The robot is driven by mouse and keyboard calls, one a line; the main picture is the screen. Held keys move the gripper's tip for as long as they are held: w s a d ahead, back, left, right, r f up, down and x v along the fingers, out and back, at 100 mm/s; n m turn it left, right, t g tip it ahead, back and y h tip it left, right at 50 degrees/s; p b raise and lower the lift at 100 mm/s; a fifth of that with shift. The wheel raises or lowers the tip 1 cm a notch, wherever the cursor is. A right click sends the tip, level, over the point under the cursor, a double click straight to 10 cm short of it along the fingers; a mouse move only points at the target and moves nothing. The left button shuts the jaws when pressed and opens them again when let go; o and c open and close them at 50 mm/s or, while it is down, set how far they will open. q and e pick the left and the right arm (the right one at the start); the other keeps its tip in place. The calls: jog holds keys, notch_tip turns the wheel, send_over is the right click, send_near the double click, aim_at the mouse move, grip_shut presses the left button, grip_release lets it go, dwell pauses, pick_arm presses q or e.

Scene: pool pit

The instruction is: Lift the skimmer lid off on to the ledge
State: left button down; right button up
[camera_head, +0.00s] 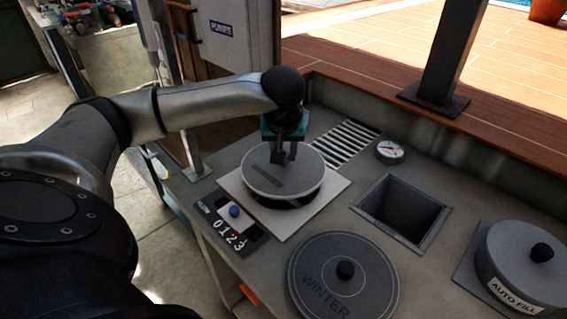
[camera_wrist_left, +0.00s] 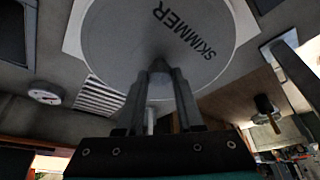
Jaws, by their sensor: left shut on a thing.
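The skimmer lid (camera_head: 268,178) is a round grey disc with dark lettering. It sits a little above a pale square frame (camera_head: 323,196), with a dark gap showing under its near edge. My left gripper (camera_head: 284,156) comes down at the lid's far side and is shut on it, probably by a knob that the fingers hide. In the left wrist view the lid (camera_wrist_left: 130,40) reads SKIMMER and fills the top, with my left gripper's fingers (camera_wrist_left: 162,85) against it. My right gripper is not in view.
The grey ledge also bears a WINTER lid (camera_head: 320,262), an open square pit (camera_head: 403,210), an AUTO FILL lid (camera_head: 525,262), a round gauge (camera_head: 390,150), a slotted grate (camera_head: 346,141) and a numbered dial panel (camera_head: 229,224). A dark post (camera_head: 445,60) stands behind.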

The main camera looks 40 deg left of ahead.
pick_arm(q)
notch_tip(320, 180, up, 15)
jog(key=p, duration=0.2)
jog(key=shift+r, duration=0.2)
